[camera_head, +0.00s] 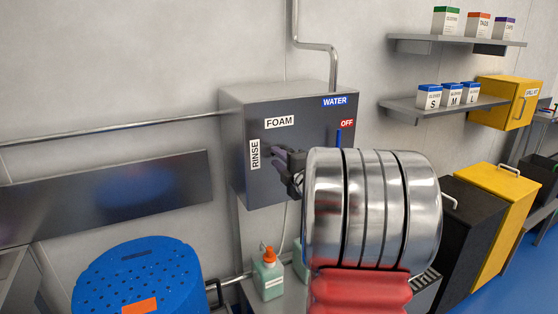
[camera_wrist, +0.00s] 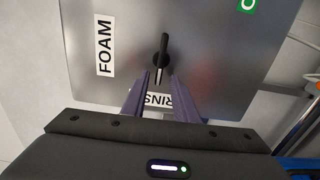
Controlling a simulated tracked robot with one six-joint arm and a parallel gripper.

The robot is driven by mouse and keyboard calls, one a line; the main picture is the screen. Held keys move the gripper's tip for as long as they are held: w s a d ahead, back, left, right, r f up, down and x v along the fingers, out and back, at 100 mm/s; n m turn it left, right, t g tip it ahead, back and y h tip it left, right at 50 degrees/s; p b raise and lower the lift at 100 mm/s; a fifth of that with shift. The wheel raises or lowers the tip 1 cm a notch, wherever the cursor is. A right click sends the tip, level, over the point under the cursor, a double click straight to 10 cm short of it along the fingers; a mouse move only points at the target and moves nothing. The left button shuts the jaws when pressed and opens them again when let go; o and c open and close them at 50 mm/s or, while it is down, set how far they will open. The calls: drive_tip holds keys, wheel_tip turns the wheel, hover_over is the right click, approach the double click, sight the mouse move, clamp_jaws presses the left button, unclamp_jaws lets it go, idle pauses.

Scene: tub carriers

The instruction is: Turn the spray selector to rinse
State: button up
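The spray selector (camera_wrist: 161,57) is a black lever on the front of the grey control box (camera_head: 240,130). In the wrist view, its white-marked end points down toward the RINSE label (camera_wrist: 166,101), which my fingers partly cover. The FOAM label (camera_wrist: 104,47) is to its left there. In the head view, FOAM (camera_head: 280,122) is above and RINSE (camera_head: 255,154) at the left; the lever is hard to make out behind my gripper (camera_head: 273,153). My gripper's purple fingers (camera_wrist: 160,77) are open, one on each side of the lever's marked end, with gaps showing.
A blue handle (camera_head: 338,138) by the OFF label (camera_head: 347,124) is on the box's right part, close to my arm. A pipe (camera_head: 333,65) rises above. A blue perforated tub (camera_head: 140,280) and an orange-capped bottle (camera_head: 268,277) stand below.

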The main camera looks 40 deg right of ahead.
drive_tip(key=v, duration=1.4)
drive_tip(key=shift+w, duration=0.1)
idle(0.3)
drive_tip(key=w+a+f+m+g, duration=0.2)
drive_tip(key=a+m+g, duration=0.3)
drive_tip(key=a+m, duration=0.75)
drive_tip(key=s+a+f+g+y, duration=0.2)
drive_tip(key=s+a, duration=0.3)
drive_tip(key=a, duration=0.4)
drive_tip(key=s+a+f+m+g+y, duration=0.1)
drive_tip(key=s+a+f+g, duration=0.1)
drive_tip(key=s+a, duration=0.3)
drive_tip(key=s+a+f+m+g+y, duration=0.1)
drive_tip(key=s+a+f, duration=0.3)
drive_tip(key=a, duration=0.8)
drive_tip(key=shift+s+a+g+y, duration=0.4)
drive_tip(key=shift+g+y, duration=0.4)
